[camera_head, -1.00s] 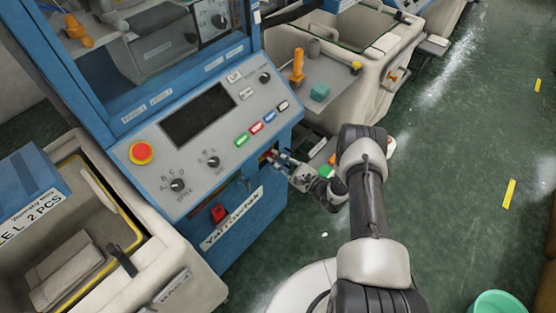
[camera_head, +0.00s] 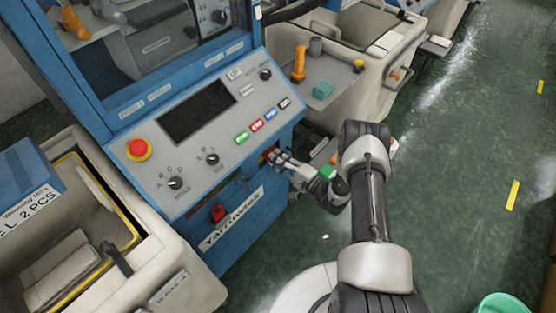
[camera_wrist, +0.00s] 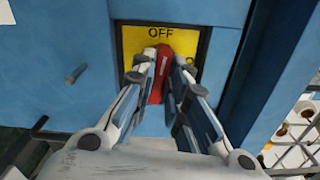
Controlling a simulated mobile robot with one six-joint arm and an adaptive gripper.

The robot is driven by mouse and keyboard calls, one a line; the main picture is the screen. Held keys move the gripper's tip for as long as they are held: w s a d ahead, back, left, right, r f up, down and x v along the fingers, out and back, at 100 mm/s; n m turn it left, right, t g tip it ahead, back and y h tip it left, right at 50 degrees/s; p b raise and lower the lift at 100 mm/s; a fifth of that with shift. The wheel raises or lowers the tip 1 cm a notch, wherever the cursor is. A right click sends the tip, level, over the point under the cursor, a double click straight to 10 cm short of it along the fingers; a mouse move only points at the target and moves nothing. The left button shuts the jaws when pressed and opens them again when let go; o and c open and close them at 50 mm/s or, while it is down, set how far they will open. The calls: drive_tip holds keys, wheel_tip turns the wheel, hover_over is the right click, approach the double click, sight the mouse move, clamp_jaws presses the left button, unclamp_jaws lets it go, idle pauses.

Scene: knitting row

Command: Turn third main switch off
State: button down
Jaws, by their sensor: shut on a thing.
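The main switch has a red handle (camera_wrist: 161,72) on a yellow plate (camera_wrist: 133,41) marked OFF, set in the blue machine's side. The handle stands nearly upright in the wrist view, its top just under the word OFF. My gripper (camera_wrist: 161,75) is shut on the handle, with one finger on each side. In the head view my gripper (camera_head: 274,157) is at the machine's right edge below the control panel (camera_head: 212,128). The switch is mostly hidden there behind the fingers.
A red emergency button (camera_head: 138,149), dials and coloured buttons sit on the panel. A second red switch (camera_head: 218,212) is lower on the blue front. A metal peg (camera_wrist: 75,74) juts out left of the plate. Open green floor (camera_head: 455,170) lies at right.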

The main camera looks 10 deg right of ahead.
drive_tip(key=shift+n, duration=0.9)
drive_tip(key=c, duration=1.6)
unclamp_jaws()
drive_tip(key=v, duration=1.2)
